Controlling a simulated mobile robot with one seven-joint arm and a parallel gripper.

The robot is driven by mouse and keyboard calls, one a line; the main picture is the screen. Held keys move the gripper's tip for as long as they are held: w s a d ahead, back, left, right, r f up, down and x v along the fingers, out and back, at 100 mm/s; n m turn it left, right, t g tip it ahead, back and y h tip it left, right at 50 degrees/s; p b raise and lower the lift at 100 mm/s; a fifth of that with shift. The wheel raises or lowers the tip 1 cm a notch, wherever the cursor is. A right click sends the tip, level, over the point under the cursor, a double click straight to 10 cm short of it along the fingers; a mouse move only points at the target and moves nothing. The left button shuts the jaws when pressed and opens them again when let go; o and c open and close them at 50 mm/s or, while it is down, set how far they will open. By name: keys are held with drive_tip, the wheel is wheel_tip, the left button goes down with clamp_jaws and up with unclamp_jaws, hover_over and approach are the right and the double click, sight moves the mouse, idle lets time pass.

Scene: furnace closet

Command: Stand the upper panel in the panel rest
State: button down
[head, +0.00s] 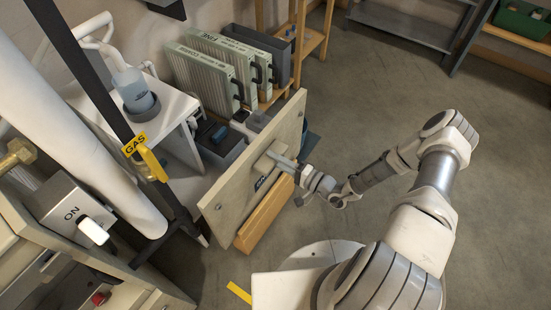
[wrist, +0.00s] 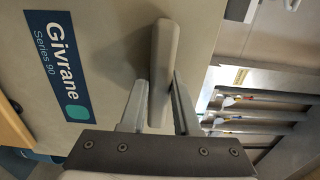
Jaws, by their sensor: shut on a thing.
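The upper panel (head: 228,196) is a flat beige board, standing near upright and tilted in the head view. Its blue "Givrane Series 90" label (wrist: 62,60) and raised handle (wrist: 164,70) show in the wrist view. My gripper (head: 283,163) is at the panel's right-hand face, and its two fingers (wrist: 157,108) are shut on the handle, one on each side. The panel rest (head: 266,216) appears to be the orange wooden block low beside the panel. The panel's lower edge is partly hidden by it, so I cannot tell whether the panel is seated in it.
Several pleated filters (head: 205,78) stand in a rack behind the panel, near a grey bin (head: 222,145). A black gas pipe with a yellow lever (head: 152,162) and a switch box (head: 68,205) are at left. Floor (head: 350,110) is clear at right.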

drive_tip(key=shift+f+b, duration=0.9)
drive_tip(key=shift+f, duration=0.5)
drive_tip(key=c, duration=0.9)
unclamp_jaws()
drive_tip(key=shift+r, duration=0.1)
drive_tip(key=shift+c, duration=0.2)
drive_tip(key=o, duration=0.4)
drive_tip(key=shift+o, duration=0.9)
drive_tip(key=shift+f, duration=0.25)
drive_tip(key=o, duration=0.4)
drive_tip(key=shift+c, duration=0.2)
drive_tip(key=shift+r, duration=0.1)
drive_tip(key=p+v, duration=0.1)
drive_tip(key=v, duration=1.6)
